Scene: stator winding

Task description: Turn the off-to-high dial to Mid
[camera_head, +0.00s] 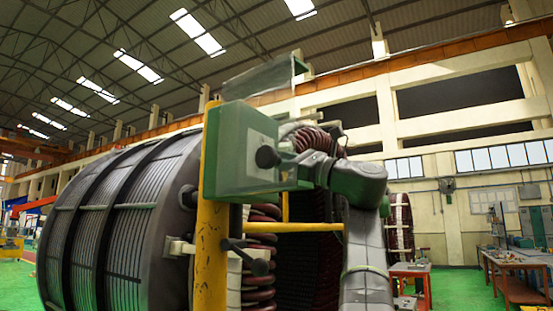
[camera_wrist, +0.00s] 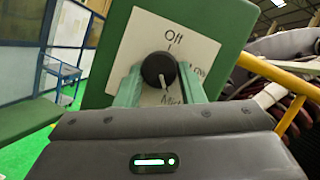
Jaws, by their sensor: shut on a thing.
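The off-to-high dial is a round black knob (camera_wrist: 158,68) on a white label plate on the green control box (camera_head: 240,150). In the head view the knob (camera_head: 267,157) sticks out of the box's right face. My gripper (camera_wrist: 159,80) has one green finger on each side of the knob and is shut on it; it also shows in the head view (camera_head: 288,160). The knob's white mark points down and slightly right, towards the partly hidden "Mid" lettering. "Off" is at the top and another word, seemingly "Low", at the right. The plate's lower left is hidden by my gripper.
The box is on a yellow post (camera_head: 211,250), with a yellow rail (camera_head: 310,226) running right from it. A large grey ribbed stator (camera_head: 120,220) stands left and behind, with dark red coils (camera_head: 262,240) below the box. Red work tables (camera_head: 410,270) stand farther right.

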